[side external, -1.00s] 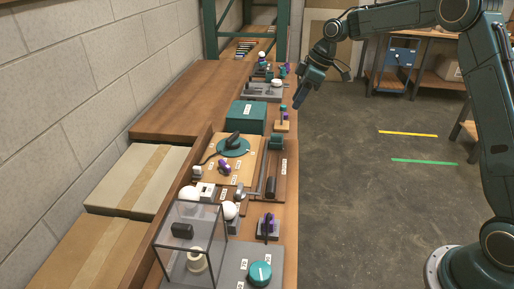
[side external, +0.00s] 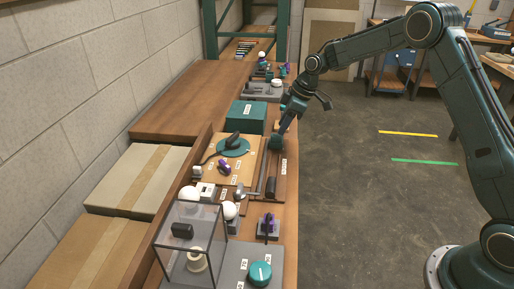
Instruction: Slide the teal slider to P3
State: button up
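The teal slider (side external: 275,143) sits at the far end of a long brown board (side external: 281,190) near the bench's right edge. My gripper (side external: 283,130) points down just above the slider, its tip overlapping the slider's upper right side in the picture. I cannot tell whether they touch, or whether the fingers are open or shut. A small white label lies on the board's right side, but its text is too small to read. I cannot make out which mark is P3.
A teal box (side external: 246,117) is just beyond the slider. A wooden panel with a teal disc (side external: 233,148) lies to the left. A clear case (side external: 189,245) stands nearer the camera. The floor to the right is open.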

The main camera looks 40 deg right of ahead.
aim_at(277, 136)
jog(key=shift+x, duration=2.05)
jog(key=shift+c, duration=0.4)
grip_shut()
